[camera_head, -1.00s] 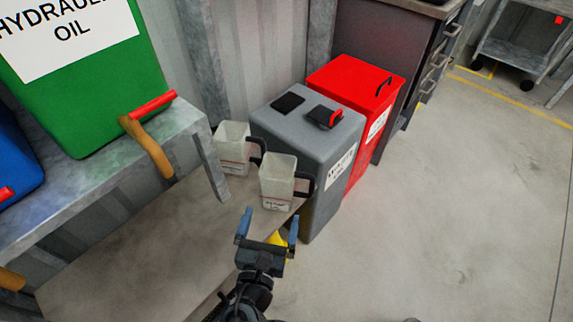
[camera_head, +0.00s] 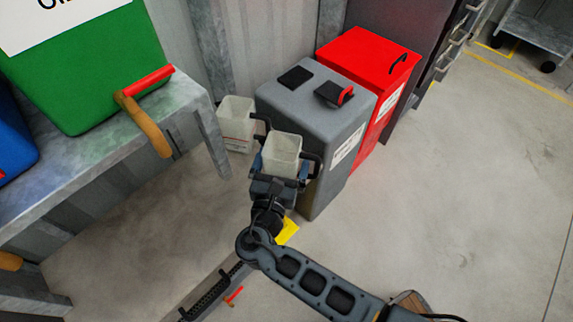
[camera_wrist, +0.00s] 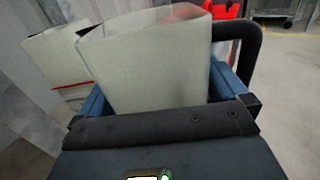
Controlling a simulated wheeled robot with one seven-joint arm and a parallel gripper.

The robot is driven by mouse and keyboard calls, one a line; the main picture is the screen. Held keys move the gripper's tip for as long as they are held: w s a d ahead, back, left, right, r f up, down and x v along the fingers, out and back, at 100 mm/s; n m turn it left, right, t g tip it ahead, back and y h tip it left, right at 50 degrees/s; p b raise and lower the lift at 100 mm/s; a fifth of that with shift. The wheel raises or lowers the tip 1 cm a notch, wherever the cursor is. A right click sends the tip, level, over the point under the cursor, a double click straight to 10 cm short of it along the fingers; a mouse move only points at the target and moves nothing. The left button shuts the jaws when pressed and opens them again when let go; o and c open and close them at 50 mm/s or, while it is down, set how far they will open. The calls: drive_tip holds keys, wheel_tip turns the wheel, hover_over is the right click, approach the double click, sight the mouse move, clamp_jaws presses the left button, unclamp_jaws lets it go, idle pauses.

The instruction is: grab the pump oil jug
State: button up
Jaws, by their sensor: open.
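Two pale open-topped jugs with black handles stand side by side. The front jug (camera_head: 282,153) is between the blue fingers of my gripper (camera_head: 279,172); the fingers are open, one on each side. In the wrist view the front jug (camera_wrist: 150,65) fills the space between the fingers of my gripper (camera_wrist: 160,95), its black handle at the right. Whether the fingers touch it I cannot tell. The rear jug (camera_head: 237,124) stands behind and to the left, and shows at the left in the wrist view (camera_wrist: 58,62). I cannot read which jug is labelled pump oil.
A grey bin (camera_head: 315,110) with black lid flaps stands just right of the jugs, and a red bin (camera_head: 370,62) is behind it. A metal shelf (camera_head: 190,112) at the left holds a green hydraulic oil container (camera_head: 95,75). The floor at the right is clear.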

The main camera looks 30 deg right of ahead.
drive_tip(key=shift+w+d, duration=0.15)
drive_tip(key=shift+w, duration=0.05)
drive_tip(key=shift+c, duration=0.3)
drive_tip(key=c, duration=0.9)
drive_tip(key=shift+o, duration=0.2)
